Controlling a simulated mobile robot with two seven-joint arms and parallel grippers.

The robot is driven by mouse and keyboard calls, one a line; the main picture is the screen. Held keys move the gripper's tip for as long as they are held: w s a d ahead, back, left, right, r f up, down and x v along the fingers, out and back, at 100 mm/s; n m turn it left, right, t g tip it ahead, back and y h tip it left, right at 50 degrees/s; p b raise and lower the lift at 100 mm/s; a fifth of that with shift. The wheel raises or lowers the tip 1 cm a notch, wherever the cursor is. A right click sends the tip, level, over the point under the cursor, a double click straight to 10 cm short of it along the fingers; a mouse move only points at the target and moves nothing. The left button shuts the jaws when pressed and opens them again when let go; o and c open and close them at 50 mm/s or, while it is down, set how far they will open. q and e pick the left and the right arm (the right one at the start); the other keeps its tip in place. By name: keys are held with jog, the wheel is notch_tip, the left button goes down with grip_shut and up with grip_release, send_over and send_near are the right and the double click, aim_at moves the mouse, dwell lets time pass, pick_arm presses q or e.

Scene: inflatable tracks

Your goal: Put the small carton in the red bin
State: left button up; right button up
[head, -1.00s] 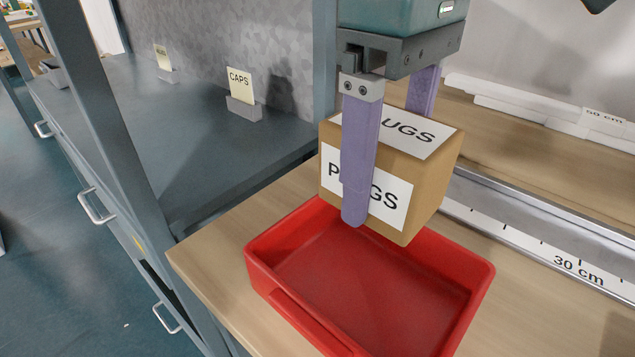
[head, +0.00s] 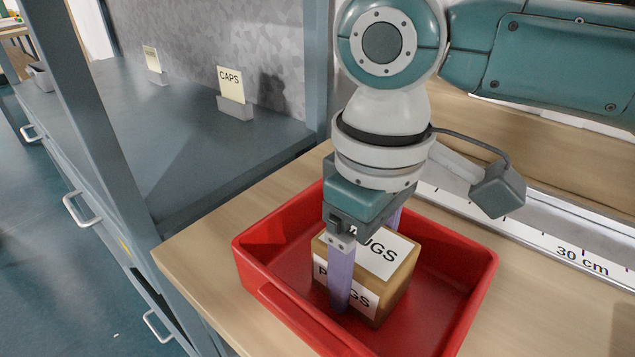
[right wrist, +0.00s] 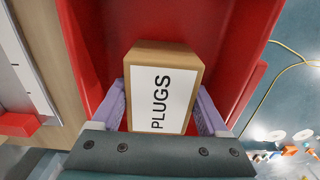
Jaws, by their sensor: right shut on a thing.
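The small carton (head: 395,262) is brown with white labels reading PLUGS. It is inside the red bin (head: 262,262), low between its walls; I cannot tell whether it touches the floor. My right gripper (head: 366,290) is shut on the carton from above, one purple finger on each side. In the right wrist view the carton (right wrist: 162,88) sits between both fingers, with the red bin (right wrist: 215,30) around it. The carton's lower part is partly hidden by a finger. My left gripper is not in view.
The bin stands on a wooden bench (head: 205,240). A ruler rail marked 30 cm (head: 560,248) runs behind it on the right. A grey shelf unit (head: 190,150) with a CAPS card (head: 231,84) stands at the left.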

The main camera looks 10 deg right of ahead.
jog(key=o, duration=1.6)
jog(key=shift+f, duration=0.15)
jog(key=shift+c, duration=0.2)
notch_tip(320, 180, up, 12)
jog(key=shift+r+p, duration=0.2)
jog(key=shift+p, duration=1.05)
